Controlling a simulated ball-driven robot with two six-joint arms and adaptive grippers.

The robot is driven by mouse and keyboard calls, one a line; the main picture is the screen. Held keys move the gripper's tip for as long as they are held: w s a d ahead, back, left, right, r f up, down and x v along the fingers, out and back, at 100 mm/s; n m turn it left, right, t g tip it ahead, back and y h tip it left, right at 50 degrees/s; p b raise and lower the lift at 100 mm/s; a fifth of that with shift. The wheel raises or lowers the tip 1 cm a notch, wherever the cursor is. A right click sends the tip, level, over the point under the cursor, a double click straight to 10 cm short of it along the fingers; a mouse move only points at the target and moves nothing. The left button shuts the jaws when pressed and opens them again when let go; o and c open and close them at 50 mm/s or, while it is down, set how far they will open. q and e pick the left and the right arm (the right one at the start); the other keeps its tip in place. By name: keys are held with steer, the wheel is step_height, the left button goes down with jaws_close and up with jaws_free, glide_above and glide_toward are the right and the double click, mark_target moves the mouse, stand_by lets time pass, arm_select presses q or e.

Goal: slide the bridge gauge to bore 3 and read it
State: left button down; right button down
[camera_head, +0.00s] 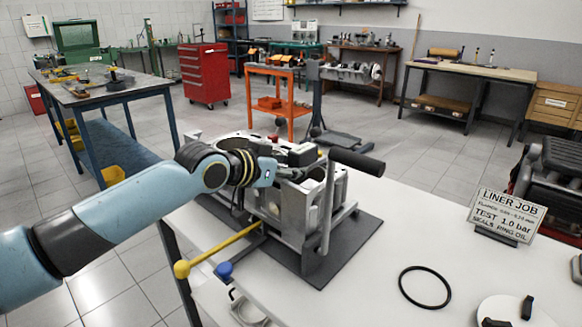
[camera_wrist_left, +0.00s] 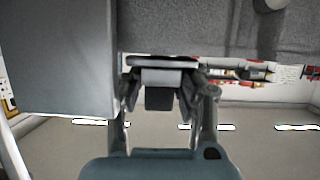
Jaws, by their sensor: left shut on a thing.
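The metal engine block (camera_head: 267,212) stands on a dark mat on the white table. My left gripper (camera_head: 272,172) is over the top of the block. It is shut on what looks like the bridge gauge, a small dark and grey body (camera_head: 302,155) on top of the block. In the left wrist view my left gripper (camera_wrist_left: 165,100) has its fingers on either side of a small grey piece (camera_wrist_left: 162,78). No dial face or reading is legible, and the arm hides part of the block top. I cannot tell which bore the gauge is over. My right gripper is out of view.
A lever with a black handle (camera_head: 357,162) rises at the block's right. Yellow (camera_head: 182,269) and blue (camera_head: 224,270) knobbed levers stick out at the front left. A black ring (camera_head: 425,287) and a sign (camera_head: 508,214) are on the table, with clear white surface between.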

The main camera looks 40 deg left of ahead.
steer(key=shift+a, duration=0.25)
arm_select(q)
steer(key=c, duration=0.9)
jaws_free()
steer(key=shift+s, duration=0.2)
steer(key=v, duration=0.7)
steer(key=shift+s+r, duration=0.2)
steer(key=shift+s, duration=0.1)
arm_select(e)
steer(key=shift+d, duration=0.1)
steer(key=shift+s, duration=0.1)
